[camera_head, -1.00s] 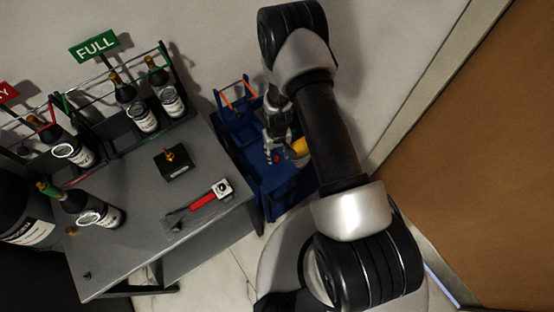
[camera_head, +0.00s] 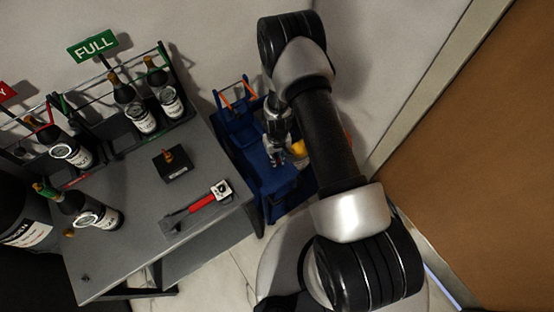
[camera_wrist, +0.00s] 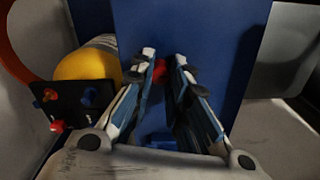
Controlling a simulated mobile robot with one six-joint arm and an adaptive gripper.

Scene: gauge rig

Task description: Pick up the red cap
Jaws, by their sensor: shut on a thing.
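The red cap (camera_wrist: 160,70) is small and shows between my fingertips in the wrist view, partly covered by them. My gripper (camera_wrist: 165,62) is shut on it, in front of a blue panel. In the head view my gripper (camera_head: 289,158) is over the blue cart (camera_head: 262,178), to the right of the grey table, and the cap cannot be made out there.
A yellow rounded object (camera_wrist: 88,68) and a black plate with red and blue parts (camera_wrist: 72,104) lie left of my fingers. The grey table (camera_head: 130,215) holds bottles, a brass fitting on a black block (camera_head: 172,163) and a red-handled tool (camera_head: 200,204).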

